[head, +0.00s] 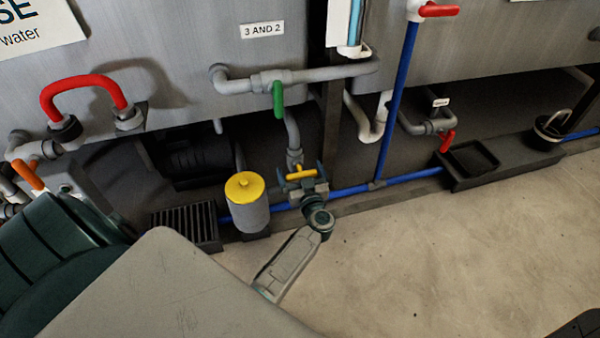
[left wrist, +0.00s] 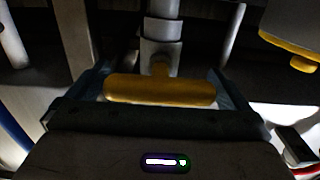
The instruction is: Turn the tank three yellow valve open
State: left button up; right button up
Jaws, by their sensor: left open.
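The yellow valve handle (head: 300,174) is a short bar on a grey pipe that runs down below the "3 AND 2" label. In the left wrist view the yellow handle (left wrist: 160,91) lies crosswise, with its grey stem behind it. My left gripper (head: 301,180) is at the handle. It is open, with one finger by each end of the bar; the same gripper (left wrist: 160,86) frames the handle in the wrist view. I cannot tell whether either finger touches it.
A green-handled valve (head: 278,98) is on the pipe above. A grey canister with a yellow lid (head: 248,205) stands close left of the gripper. A blue pipe (head: 345,191) runs low behind. A black tray (head: 470,160) lies right. The concrete floor (head: 430,250) is clear.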

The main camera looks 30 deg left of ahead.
pick_arm(q)
jog(key=shift+w+a, duration=0.15)
jog(key=shift+a, duration=0.05)
jog(key=c, duration=0.7)
